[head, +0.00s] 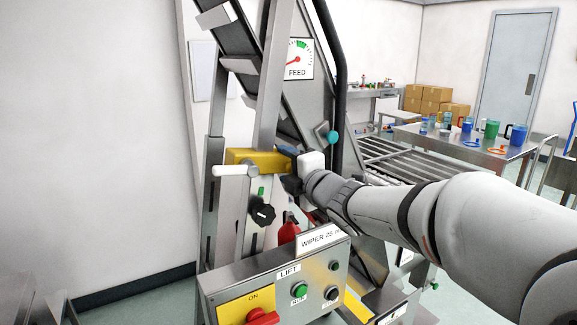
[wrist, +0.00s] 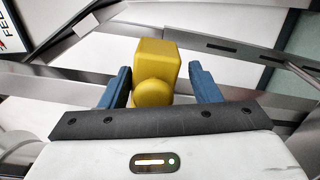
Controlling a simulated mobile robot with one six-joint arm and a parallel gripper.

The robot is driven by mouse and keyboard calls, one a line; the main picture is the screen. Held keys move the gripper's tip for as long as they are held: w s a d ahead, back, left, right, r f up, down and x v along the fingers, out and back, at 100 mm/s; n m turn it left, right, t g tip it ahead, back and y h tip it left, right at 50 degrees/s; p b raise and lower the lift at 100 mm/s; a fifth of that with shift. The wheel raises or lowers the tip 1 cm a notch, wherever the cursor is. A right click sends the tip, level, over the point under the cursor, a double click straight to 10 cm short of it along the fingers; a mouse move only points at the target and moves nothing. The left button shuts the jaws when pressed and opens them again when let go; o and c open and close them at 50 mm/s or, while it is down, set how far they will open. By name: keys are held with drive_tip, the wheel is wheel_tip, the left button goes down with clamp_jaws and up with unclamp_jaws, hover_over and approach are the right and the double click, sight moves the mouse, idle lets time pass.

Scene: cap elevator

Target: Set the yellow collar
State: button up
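The yellow collar (head: 262,160) is a block on the upright steel post of the elevator in the head view. In the wrist view the yellow collar (wrist: 157,58) shows as a block with a round yellow knob (wrist: 153,93) on its near side. My gripper (head: 289,172) is at the collar's right end. In the wrist view my gripper (wrist: 160,72) has its two blue fingers apart, one on each side of the knob. A gap shows at the right finger; the left finger is close to the knob, and I cannot tell whether it touches.
A white handle (head: 233,170) sticks out left of the collar. A black knob (head: 262,212) sits below it. The control box (head: 290,284) with a red switch and green button stands underneath. The inclined conveyor rises behind. A table with cups (head: 470,145) stands far right.

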drive_tip(key=shift+f, duration=0.15)
drive_tip(key=v, duration=0.8)
drive_tip(key=shift+w, duration=0.1)
drive_tip(key=s+d+f+m+g+h+p, duration=0.25)
drive_tip(key=d+m+h, duration=0.25)
drive_tip(key=d+m, duration=0.25)
drive_tip(key=s+d+f+m+g+h+p, duration=0.2)
drive_tip(key=s+d+f+m+h+p, duration=0.25)
drive_tip(key=m, duration=0.45)
drive_tip(key=s+d+f+m+g+p, duration=0.1)
drive_tip(key=s+f+m+g, duration=0.1)
drive_tip(key=s+m+g, duration=0.2)
drive_tip(key=s+d+f+m+g+p, duration=0.1)
drive_tip(key=s+m+g, duration=0.3)
drive_tip(key=s, duration=0.6)
drive_tip(key=shift+s+f+m+p, duration=0.3)
drive_tip(key=shift+f+m+p, duration=0.35)
drive_tip(key=shift+f+p, duration=0.2)
drive_tip(key=shift+d+h, duration=0.15)
drive_tip(key=shift+h, duration=0.1)
